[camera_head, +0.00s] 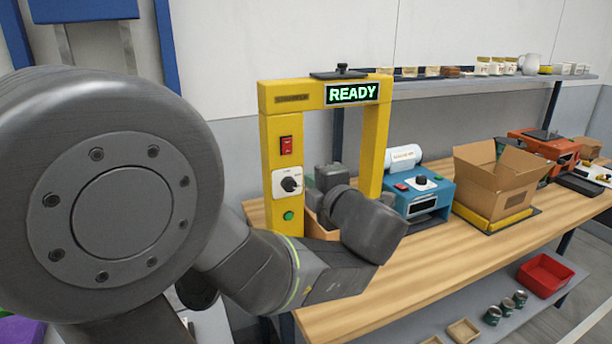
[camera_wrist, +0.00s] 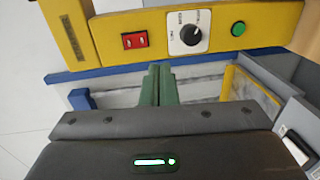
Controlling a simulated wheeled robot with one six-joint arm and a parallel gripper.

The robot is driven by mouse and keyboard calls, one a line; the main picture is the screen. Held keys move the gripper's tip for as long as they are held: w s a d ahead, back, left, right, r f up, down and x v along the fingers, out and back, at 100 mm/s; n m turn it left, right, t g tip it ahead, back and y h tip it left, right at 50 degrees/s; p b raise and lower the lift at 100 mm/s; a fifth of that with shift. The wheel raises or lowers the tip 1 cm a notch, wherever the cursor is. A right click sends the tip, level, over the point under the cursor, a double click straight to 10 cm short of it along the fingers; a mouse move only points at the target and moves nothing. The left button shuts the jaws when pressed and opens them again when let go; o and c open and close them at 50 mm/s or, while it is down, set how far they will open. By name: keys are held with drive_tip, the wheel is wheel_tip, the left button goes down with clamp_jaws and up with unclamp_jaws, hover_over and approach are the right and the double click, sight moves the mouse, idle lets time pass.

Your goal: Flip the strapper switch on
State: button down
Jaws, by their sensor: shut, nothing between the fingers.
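The strapper (camera_head: 270,170) is a yellow arch on the bench, with a lit green "READY" display (camera_head: 352,93). Its left post carries a red rocker switch (camera_head: 286,145), a black rotary knob (camera_head: 291,185) on a white plate and a green button (camera_head: 289,216). In the wrist view the red switch (camera_wrist: 134,40) lies up and left of my fingertips, the knob (camera_wrist: 191,35) up and right, the green button (camera_wrist: 239,29) farther right. My gripper (camera_wrist: 159,68) is shut and empty, its green fingers apart from the panel in the picture. My arm hides the fingertips in the head view.
A blue machine (camera_head: 425,190), an open cardboard box (camera_head: 502,178) and an orange machine (camera_head: 545,144) stand right of the strapper on the wooden bench (camera_head: 440,262). A shelf of small goods (camera_head: 470,84) runs behind. A red bin (camera_head: 545,274) sits below.

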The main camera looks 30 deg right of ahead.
drive_tip(key=shift+s+a+f, duration=0.15)
drive_tip(key=shift+s, duration=1.15)
drive_tip(key=shift+w, duration=0.1)
